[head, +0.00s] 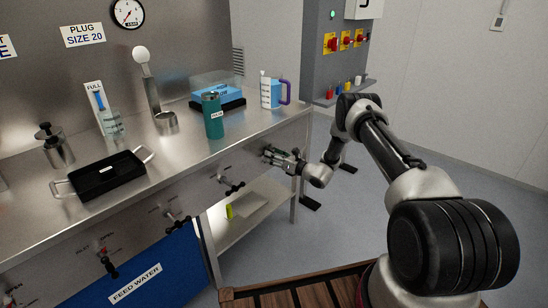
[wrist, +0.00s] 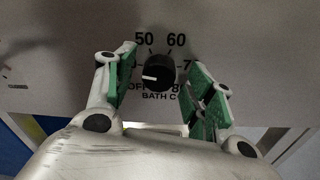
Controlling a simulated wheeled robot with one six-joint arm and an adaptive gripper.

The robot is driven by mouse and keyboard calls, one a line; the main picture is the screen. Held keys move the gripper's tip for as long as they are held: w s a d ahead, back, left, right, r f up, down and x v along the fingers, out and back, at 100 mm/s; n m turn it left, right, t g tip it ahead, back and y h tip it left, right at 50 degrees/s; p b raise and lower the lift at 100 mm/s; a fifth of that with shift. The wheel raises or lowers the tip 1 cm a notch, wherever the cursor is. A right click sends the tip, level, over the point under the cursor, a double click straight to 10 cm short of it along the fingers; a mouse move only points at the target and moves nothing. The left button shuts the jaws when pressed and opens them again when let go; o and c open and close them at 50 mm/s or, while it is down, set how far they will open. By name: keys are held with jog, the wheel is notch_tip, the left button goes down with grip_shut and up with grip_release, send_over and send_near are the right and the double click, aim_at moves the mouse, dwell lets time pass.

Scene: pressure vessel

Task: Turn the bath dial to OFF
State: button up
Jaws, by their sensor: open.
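The black round bath dial (wrist: 161,71) sits on the metal panel above the label "BATH C". Its white mark points left and slightly down, near the OFF label (wrist: 138,87) at lower left; I cannot tell whether it lines up exactly. The numbers 50 and 60 show above it, 80 at lower right; 70 and a left label are partly covered by my fingers. My gripper (wrist: 166,64) is open, with one green-padded finger on each side of the dial, apparently apart from it. In the head view my gripper (head: 270,156) is at the bench's front panel and hides the dial.
The steel bench top (head: 190,145) carries a teal tumbler (head: 213,116), a black tray (head: 106,175) and a jug (head: 271,92). Other valve handles (head: 232,185) stick out of the front panel to the left. A lower shelf (head: 250,205) lies below; floor is free to the right.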

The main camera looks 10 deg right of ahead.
jog(key=c, duration=1)
jog(key=shift+n, duration=0.3)
jog(key=n, duration=0.9)
jog(key=shift+a+n+h, duration=0.1)
jog(key=shift+n+h, duration=0.2)
jog(key=shift+n, duration=0.1)
